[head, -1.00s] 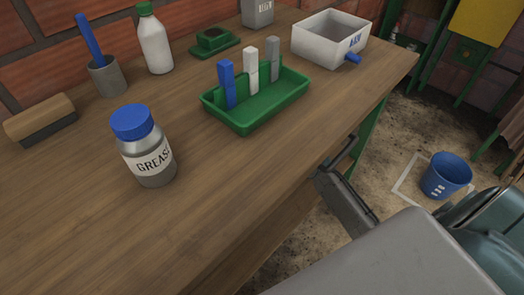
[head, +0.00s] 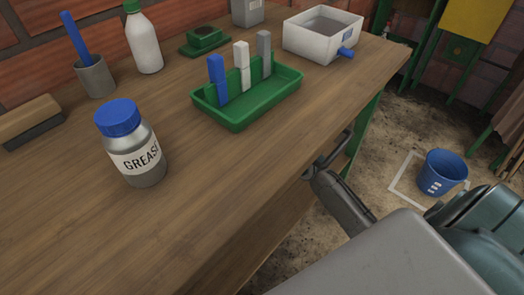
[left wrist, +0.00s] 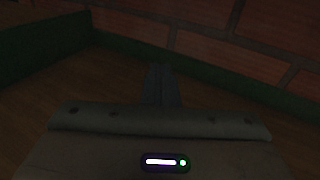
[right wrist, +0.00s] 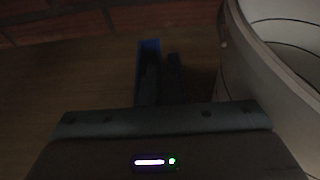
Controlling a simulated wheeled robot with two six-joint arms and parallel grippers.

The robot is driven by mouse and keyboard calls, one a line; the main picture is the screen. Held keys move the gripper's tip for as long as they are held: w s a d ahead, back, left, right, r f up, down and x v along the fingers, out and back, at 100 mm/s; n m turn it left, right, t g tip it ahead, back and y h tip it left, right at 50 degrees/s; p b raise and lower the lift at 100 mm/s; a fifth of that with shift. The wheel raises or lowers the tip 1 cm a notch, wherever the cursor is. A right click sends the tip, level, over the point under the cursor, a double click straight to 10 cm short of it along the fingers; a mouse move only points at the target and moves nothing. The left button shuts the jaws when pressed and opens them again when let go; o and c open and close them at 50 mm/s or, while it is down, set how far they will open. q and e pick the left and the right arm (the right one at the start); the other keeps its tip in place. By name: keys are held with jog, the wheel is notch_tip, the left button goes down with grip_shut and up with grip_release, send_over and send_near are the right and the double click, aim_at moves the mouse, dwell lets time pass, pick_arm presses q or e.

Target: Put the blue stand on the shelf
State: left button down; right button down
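No blue stand can be made out for certain. A narrow upright blue thing (right wrist: 149,43) shows in the dark right wrist view, behind or against the left finger of my right gripper (right wrist: 163,62). Those fingers are close together; whether they hold it is unclear. My left gripper (left wrist: 161,68) appears shut and empty above a dim brown surface. In the head view, a dark jointed part (head: 325,168), possibly of my arm, is at the bench's front edge. Which surface is the shelf is unclear.
The wooden bench (head: 80,230) carries a grease jar (head: 130,145), a green tray (head: 240,122) with blue, white and grey blocks, a white bottle (head: 143,40) and a white box (head: 300,45). A blue bucket (head: 440,172) stands on the floor. A pale round wall (right wrist: 240,70) is close right of my right gripper.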

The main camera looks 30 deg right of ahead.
jog(key=c, duration=2)
grip_release()
jog(key=shift+f, duration=0.1)
jog(key=shift+c, duration=0.2)
pick_arm(q)
jog(key=shift+f, duration=0.3)
pick_arm(e)
jog(key=o, duration=0.4)
